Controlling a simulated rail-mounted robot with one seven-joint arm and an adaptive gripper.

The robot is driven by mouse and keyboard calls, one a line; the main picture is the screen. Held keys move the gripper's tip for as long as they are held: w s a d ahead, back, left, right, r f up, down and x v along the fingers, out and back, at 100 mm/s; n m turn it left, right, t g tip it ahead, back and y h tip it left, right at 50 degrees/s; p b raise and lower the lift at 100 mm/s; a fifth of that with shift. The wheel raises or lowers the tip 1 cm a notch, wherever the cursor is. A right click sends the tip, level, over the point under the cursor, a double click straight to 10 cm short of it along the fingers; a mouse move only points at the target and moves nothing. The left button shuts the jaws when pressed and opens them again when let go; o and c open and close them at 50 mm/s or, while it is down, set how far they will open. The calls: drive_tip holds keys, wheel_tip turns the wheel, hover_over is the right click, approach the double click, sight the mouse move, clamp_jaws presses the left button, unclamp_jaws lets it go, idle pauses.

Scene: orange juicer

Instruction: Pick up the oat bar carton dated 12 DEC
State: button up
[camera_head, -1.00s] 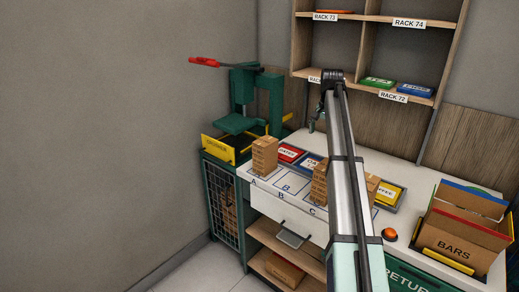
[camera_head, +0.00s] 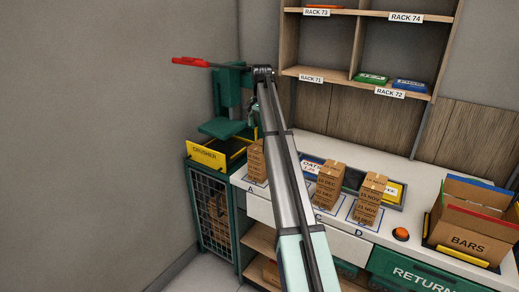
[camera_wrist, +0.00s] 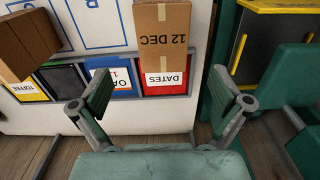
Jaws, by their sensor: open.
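A brown carton printed 12 DEC (camera_wrist: 162,38) stands at the top middle of the wrist view, just beyond my gripper. The head view shows a carton at slot A (camera_head: 256,162), partly hidden by my arm. More cartons stand at slot C (camera_head: 328,185) and slot D (camera_head: 369,199); their small date print is only partly legible. My gripper (camera_wrist: 160,85) is open and empty. Its fingers are apart, left and right of the 12 DEC carton's line, short of it. I cannot tell the flavour of the 12 DEC carton.
Trays labelled DATES (camera_wrist: 165,88) and TOFFEE (camera_wrist: 25,88) lie behind the slots. The green crusher (camera_head: 222,128) stands at the left. Shelving (camera_head: 355,78) is above. Slot B (camera_wrist: 95,20) is bare.

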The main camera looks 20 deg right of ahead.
sight(261, 145)
wheel_tip(261, 145, down, 6)
drive_tip(key=shift+f+p, duration=0.1)
drive_tip(key=shift+p, duration=0.7)
drive_tip(key=shift+w+f+p, duration=0.15)
drive_tip(key=shift+f+p, duration=0.5)
drive_tip(key=shift+f, duration=0.65)
drive_tip(key=shift+w+f+p, duration=0.1)
drive_tip(key=shift+f+p, duration=0.55)
drive_tip(key=shift+f, duration=0.65)
drive_tip(key=c, duration=1.2)
